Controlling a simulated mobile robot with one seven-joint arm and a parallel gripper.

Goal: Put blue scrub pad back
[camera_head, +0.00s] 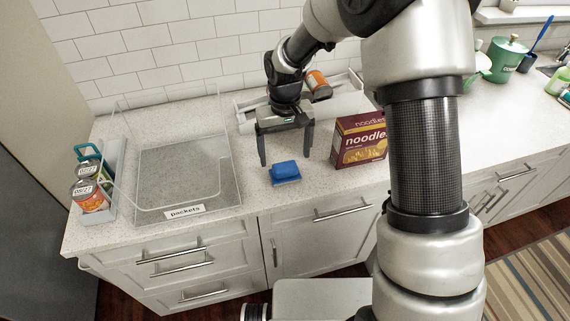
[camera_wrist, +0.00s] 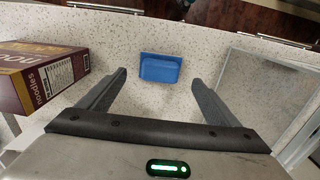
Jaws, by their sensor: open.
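The blue scrub pad (camera_head: 285,172) lies flat on the speckled countertop, between the clear bin and the noodle box. It also shows in the wrist view (camera_wrist: 160,68), ahead of my fingertips and roughly centred between them. My gripper (camera_head: 286,158) is open and empty, with its two fingers spread apart. In the head view it hangs over the counter behind the pad. In the wrist view my gripper (camera_wrist: 158,80) does not touch the pad.
A noodle box (camera_head: 359,140) stands right of the pad. A clear bin labelled packets (camera_head: 228,208) is to the left, with a narrow tray of cans (camera_head: 92,187) beyond it. A white tray (camera_head: 345,105) with an orange-labelled jar (camera_head: 318,84) sits behind my gripper. Green canisters (camera_head: 507,54) stand far right.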

